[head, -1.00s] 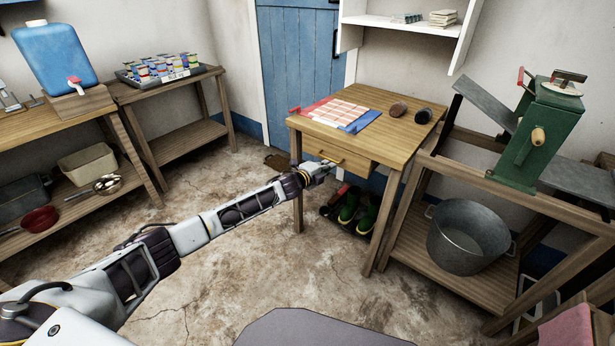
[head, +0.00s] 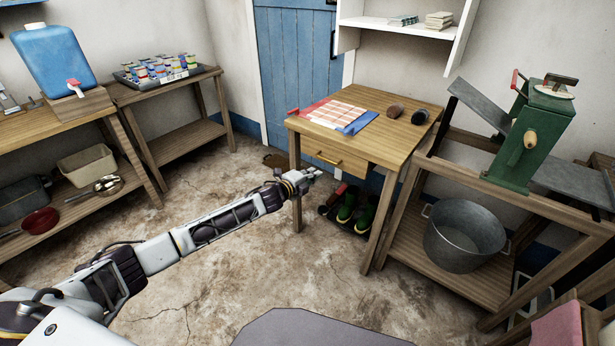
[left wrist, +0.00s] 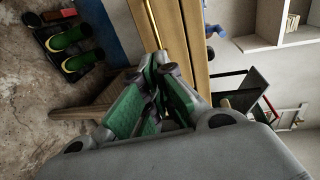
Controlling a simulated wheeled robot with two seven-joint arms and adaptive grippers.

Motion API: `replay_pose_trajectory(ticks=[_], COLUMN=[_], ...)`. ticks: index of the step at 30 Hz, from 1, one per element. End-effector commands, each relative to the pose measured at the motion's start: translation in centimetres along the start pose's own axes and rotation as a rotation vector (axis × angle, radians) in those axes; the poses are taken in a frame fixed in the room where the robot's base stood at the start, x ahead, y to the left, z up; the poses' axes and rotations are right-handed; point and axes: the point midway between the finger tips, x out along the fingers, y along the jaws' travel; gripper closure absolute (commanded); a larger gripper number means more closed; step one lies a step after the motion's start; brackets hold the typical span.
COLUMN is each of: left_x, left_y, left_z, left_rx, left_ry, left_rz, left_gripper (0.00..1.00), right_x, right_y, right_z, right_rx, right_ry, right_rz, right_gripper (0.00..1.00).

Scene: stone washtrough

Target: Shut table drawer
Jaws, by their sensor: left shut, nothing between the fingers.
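The wooden table (head: 400,128) stands ahead, with its drawer (head: 352,172) facing me. The drawer front looks flush with the table frame, or nearly so; a small gap would be hard to see. A brass bar handle (head: 328,158) runs across the drawer front. My left gripper (head: 317,172) is shut and empty, just in front of and below the handle, apart from it as far as I can tell. In the left wrist view the closed green-padded fingers (left wrist: 155,75) point toward the drawer front, and the brass handle (left wrist: 153,22) shows beyond them. My right gripper is not in view.
A checked board (head: 338,113) and two dark cylindrical items lie on the tabletop. Green boots (head: 350,208) stand on a tray below. A rack with a metal tub (head: 465,236) and green machine (head: 535,135) is at right. The floor (head: 235,285) before the table is clear.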

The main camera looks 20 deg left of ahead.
Motion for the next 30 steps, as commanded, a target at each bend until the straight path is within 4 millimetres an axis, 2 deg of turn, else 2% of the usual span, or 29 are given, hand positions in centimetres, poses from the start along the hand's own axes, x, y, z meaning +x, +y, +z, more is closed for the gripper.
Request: replay_pose_trajectory(ticks=[6, 12, 30], left_x=[-1.9, -2.9, -3.1], left_y=[0.0, 0.0, 0.0], left_z=[0.1, 0.0, 0.0], left_rx=[-0.002, 0.0, 0.0], left_ry=[-0.001, -0.001, 0.0], left_rz=[0.001, 0.001, 0.0], left_gripper=[1.0, 1.0, 1.0], right_x=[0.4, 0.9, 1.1], right_y=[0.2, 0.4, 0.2], right_z=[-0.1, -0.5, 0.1], right_rx=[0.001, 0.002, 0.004], right_ry=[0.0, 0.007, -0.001], right_rz=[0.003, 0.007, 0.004], right_gripper=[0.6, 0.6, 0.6])
